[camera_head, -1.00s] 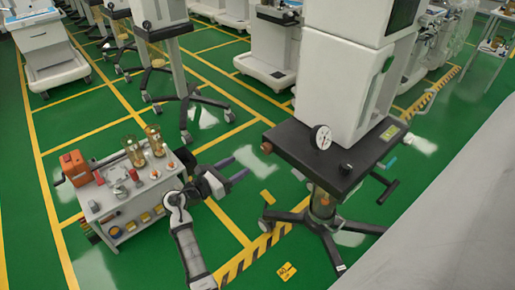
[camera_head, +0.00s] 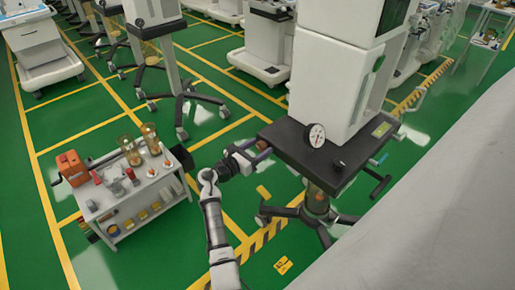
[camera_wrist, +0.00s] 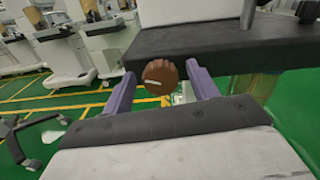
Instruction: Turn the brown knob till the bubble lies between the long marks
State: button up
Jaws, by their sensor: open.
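The brown knob (camera_wrist: 160,76) sits on the edge of the dark cart top and carries a pale line on its face. In the wrist view it lies between the two purple fingers of my gripper (camera_wrist: 158,84), which stand open on either side of it, apart from it. In the head view my gripper (camera_head: 254,151) is at the left edge of the cart top (camera_head: 290,140), and the knob is partly hidden there. A round white dial (camera_head: 316,136) with a dark pointer stands on the cart top. The bubble and its long marks cannot be made out.
A tall white cabinet (camera_head: 335,75) stands on the cart top. A small grey trolley (camera_head: 130,200) with an orange box, amber cylinders and tools is at the left. A lever handle (camera_head: 378,184) sticks out at the cart's right. Green floor lies between trolley and cart.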

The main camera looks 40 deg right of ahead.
jog(key=c, duration=1)
jog(key=m+b, duration=0.1)
jog(key=m, duration=0.1)
jog(key=m+b, duration=0.2)
jog(key=shift+f+m, duration=0.2)
jog(key=shift+m, duration=0.1)
jog(key=m+b, duration=0.4)
jog(key=m, duration=0.1)
jog(key=shift+s+f+m+b, duration=0.1)
jog(key=shift+m+b, duration=0.2)
jog(key=shift+b, duration=0.05)
jog(key=m+b, duration=0.6)
jog(key=shift+s+f, duration=0.1)
jog(key=shift+f, duration=0.05)
jog(key=shift+m+b, duration=1.45)
jog(key=shift+m, duration=0.25)
jog(key=shift+r, duration=0.2)
